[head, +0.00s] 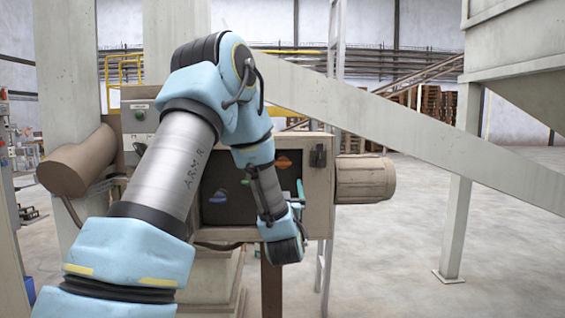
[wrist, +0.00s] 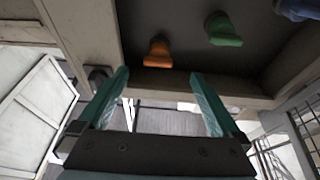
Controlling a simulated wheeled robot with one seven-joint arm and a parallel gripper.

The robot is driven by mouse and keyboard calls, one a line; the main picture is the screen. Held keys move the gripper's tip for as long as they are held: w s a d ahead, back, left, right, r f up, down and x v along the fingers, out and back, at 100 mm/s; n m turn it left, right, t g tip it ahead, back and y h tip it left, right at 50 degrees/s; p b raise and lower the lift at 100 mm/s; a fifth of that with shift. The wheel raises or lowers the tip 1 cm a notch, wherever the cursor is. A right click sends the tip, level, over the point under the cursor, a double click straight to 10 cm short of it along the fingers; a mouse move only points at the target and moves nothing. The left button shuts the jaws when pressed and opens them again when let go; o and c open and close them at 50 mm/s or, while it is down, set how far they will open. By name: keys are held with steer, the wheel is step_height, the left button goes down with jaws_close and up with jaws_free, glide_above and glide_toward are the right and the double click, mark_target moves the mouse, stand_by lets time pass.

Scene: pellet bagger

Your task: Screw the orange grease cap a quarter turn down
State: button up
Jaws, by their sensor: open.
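The orange grease cap (head: 284,162) sits on the dark back panel of a beige machine box, upper right of the recess. In the wrist view the orange cap (wrist: 157,52) shows just beyond and above the fingertips, roughly centred between them. A green cap (wrist: 222,28) and a blue cap (wrist: 297,8) sit to its right there. My gripper (wrist: 160,76) has two teal fingers spread apart with nothing between them. In the head view my gripper (head: 299,190) is at the right side of the recess, below the orange cap, partly hidden by my wrist.
The beige box (head: 319,195) has a raised frame around the recess; its edge crosses the wrist view just beyond the fingers. A black latch (head: 318,156) is on the frame's right. A motor cylinder (head: 365,180) sticks out right. A diagonal beam (head: 400,125) crosses behind. Open floor lies right.

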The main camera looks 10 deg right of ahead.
mark_target(283, 164)
steer(key=shift+t, duration=0.4)
steer(key=p+x, duration=0.2)
steer(key=x, duration=0.3)
steer(key=r+p+x, duration=0.1)
steer(key=p+x, duration=0.1)
steer(key=x, duration=0.2)
steer(key=shift+w+d+r, duration=0.1)
steer(key=shift+d+r, duration=0.05)
steer(key=shift+d, duration=0.1)
steer(key=shift+w+d+r+p, duration=0.15)
steer(key=shift+w+p, duration=0.15)
steer(key=shift+w, duration=0.4)
steer(key=shift+c, duration=0.2)
steer(key=c, duration=1.3)
